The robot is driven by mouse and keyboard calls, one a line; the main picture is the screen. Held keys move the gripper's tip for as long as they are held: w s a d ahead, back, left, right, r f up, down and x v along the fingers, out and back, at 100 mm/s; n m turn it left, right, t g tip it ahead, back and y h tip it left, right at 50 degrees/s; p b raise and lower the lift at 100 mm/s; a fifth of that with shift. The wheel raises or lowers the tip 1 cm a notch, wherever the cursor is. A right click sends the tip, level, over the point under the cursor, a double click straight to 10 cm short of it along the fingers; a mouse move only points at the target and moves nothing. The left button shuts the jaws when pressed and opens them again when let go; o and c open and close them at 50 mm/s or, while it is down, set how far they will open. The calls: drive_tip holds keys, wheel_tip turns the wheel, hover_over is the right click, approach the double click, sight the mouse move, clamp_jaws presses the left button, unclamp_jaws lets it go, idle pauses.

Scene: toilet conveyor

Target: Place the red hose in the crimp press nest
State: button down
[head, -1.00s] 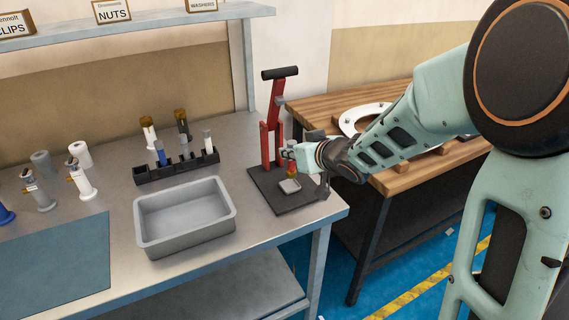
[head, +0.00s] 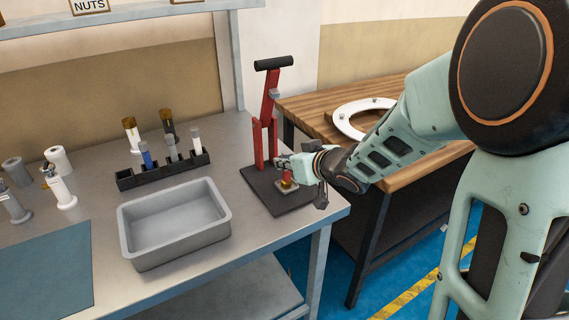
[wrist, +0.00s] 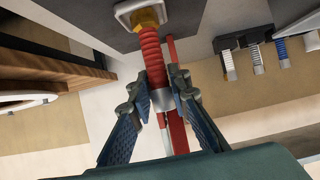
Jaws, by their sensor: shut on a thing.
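The red hose (wrist: 150,52) is a ribbed red tube with a brass end and a silver collar. My gripper (wrist: 161,100) is closed around it near the collar in the wrist view. In the head view my gripper (head: 284,163) is beside the red press lever, just above the nest. The crimp press nest (head: 288,188) is a small light square block on the dark base plate. In the wrist view, the hose's brass end is at the opening of the nest (wrist: 122,14); how deep it sits I cannot tell.
The red press frame (head: 266,120) with a black handle stands close behind my gripper. A wooden table (head: 300,100) with a white toilet seat is at right.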

drive_tip(key=shift+r, duration=0.1)
drive_tip(key=c, duration=1.8)
unclamp_jaws()
drive_tip(key=shift+f, duration=0.2)
drive_tip(key=shift+r, duration=0.3)
drive_tip(key=p+v, duration=0.4)
drive_tip(key=v, duration=0.8)
drive_tip(key=shift+d+f, duration=0.1)
drive_tip(key=shift+f, duration=0.05)
